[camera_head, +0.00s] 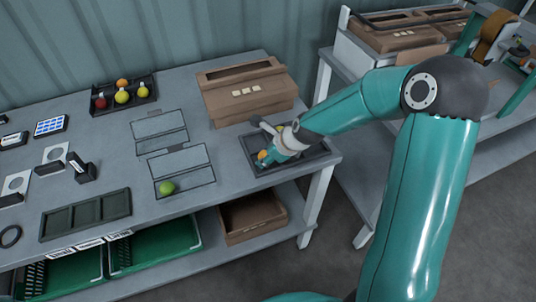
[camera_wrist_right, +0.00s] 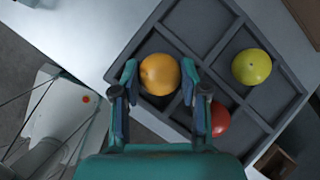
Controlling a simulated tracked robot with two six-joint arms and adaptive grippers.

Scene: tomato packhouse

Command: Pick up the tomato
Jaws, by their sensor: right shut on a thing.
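An orange tomato (camera_wrist_right: 160,75) sits between the two fingers of my right gripper (camera_wrist_right: 160,88) in the right wrist view. The gripper is shut on it. The tomato also shows in the head view (camera_head: 262,155), at the fingertips of my right gripper (camera_head: 268,152), over the left part of a dark divided tray (camera_head: 316,156). That tray fills much of the wrist view (camera_wrist_right: 206,28). It holds a yellow-green tomato (camera_wrist_right: 251,66) and a red tomato (camera_wrist_right: 220,120), the red one partly hidden by a finger. I cannot tell whether the orange tomato is clear of the tray. My left gripper is not in view.
A brown box (camera_head: 247,103) stands behind the divided tray. A dark tray (camera_head: 101,106) with several tomatoes stands at the back left. A green tomato (camera_head: 166,188) lies on a marked panel at the front. A green crate (camera_head: 160,242) is on the shelf below.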

